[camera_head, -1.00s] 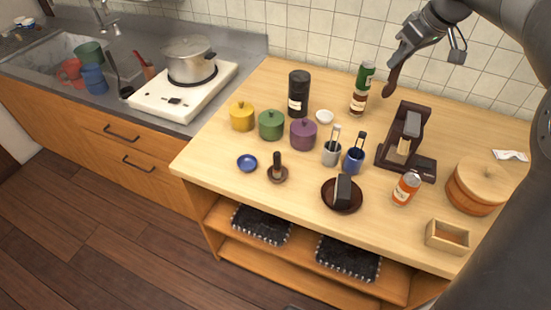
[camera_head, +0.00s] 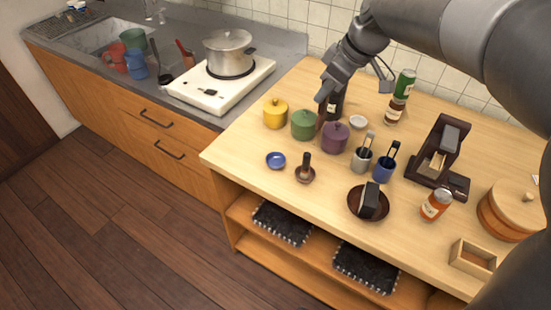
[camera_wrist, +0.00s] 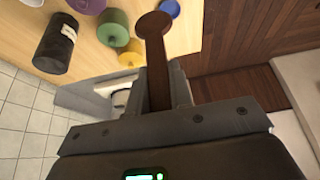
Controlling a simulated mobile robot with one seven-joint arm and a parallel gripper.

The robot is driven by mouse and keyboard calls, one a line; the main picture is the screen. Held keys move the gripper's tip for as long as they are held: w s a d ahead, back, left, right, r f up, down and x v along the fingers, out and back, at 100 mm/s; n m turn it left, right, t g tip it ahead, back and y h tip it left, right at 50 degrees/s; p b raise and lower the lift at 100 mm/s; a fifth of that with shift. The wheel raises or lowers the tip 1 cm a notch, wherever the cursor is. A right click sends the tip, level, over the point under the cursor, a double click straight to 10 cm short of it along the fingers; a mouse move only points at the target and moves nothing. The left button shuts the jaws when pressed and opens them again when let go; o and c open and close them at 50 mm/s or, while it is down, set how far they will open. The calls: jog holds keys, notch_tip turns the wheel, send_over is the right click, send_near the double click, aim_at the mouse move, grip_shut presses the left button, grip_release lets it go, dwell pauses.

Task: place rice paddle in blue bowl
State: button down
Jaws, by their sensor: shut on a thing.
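The rice paddle is dark brown with a round end. My gripper (camera_wrist: 157,88) is shut on the paddle (camera_wrist: 155,50), which points away from the jaws in the wrist view. In the head view my gripper (camera_head: 325,94) is over the back of the counter, and the paddle (camera_head: 321,115) hangs below it, in front of the black canister and beside the green pot. The small blue bowl (camera_head: 276,160) sits on the counter in front of the yellow and green pots, left of and nearer than the paddle. The bowl (camera_wrist: 170,6) is partly cut off at the wrist view's top edge.
Yellow (camera_head: 275,113), green (camera_head: 304,124) and purple (camera_head: 335,137) pots stand close to the paddle. A brown pestle and mortar (camera_head: 305,172) stands right of the bowl. The stove (camera_head: 222,85) with a steel pot is at left. Bare counter lies left of the bowl.

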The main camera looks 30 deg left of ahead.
aim_at(327, 104)
jog(key=f, duration=0.6)
jog(key=shift+a+f, duration=0.2)
jog(key=s+a+f, duration=0.3)
jog(key=a+f, duration=0.7)
jog(key=shift+a+f, duration=0.4)
jog(key=shift+f, duration=0.1)
jog(key=c, duration=1.3)
grip_release()
jog(key=v, duration=1.2)
jog(key=shift+d, duration=0.1)
